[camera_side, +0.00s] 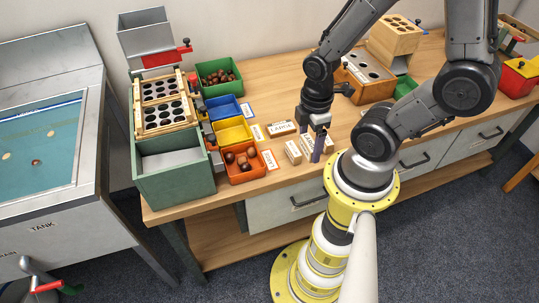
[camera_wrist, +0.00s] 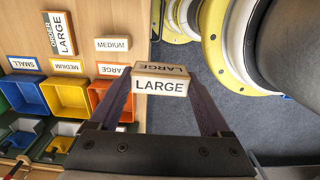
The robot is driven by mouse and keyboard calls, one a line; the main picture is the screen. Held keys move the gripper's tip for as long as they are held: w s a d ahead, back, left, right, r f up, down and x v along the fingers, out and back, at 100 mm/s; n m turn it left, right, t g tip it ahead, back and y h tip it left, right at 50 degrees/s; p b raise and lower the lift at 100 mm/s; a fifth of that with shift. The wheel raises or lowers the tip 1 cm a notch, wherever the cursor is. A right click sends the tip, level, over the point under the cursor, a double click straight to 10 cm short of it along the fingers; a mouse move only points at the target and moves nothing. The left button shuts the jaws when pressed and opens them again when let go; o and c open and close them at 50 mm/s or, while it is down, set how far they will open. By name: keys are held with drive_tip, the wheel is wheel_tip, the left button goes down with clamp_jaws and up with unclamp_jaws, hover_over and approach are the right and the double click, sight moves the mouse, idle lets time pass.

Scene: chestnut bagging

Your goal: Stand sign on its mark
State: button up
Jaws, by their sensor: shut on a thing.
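My gripper (camera_wrist: 160,88) is shut on a wooden sign block with a white face reading LARGE (camera_wrist: 161,86); its top also carries the word LARGE. In the side view my gripper (camera_side: 316,150) points down near the table's front edge, and the held sign (camera_side: 306,144) is partly hidden by the fingers. I cannot tell whether it touches the table. A MEDIUM sign (camera_wrist: 113,44) lies beside it, and an ORDER LARGE sign (camera_wrist: 60,33) lies farther left. Flat cards read LARGE (camera_wrist: 114,69), MEDIUM (camera_wrist: 67,66) and SMALL (camera_wrist: 23,63) by the bins.
Orange (camera_side: 240,174), yellow (camera_side: 233,130) and blue (camera_side: 225,107) bins stand in a row at left. The orange bin holds chestnuts. The tabletop behind my gripper is mostly clear.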

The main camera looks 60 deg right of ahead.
drive_tip(key=w+d+f, duration=0.2)
drive_tip(key=w+f, duration=0.1)
drive_tip(key=w, duration=0.4)
hover_over(269, 160)
wheel_tip(269, 160, down, 6)
drive_tip(key=shift+s+f, duration=0.1)
drive_tip(key=shift+f, duration=1.65)
drive_tip(key=shift+f, duration=0.1)
drive_tip(key=o, duration=1.2)
drive_tip(key=shift+c, duration=0.2)
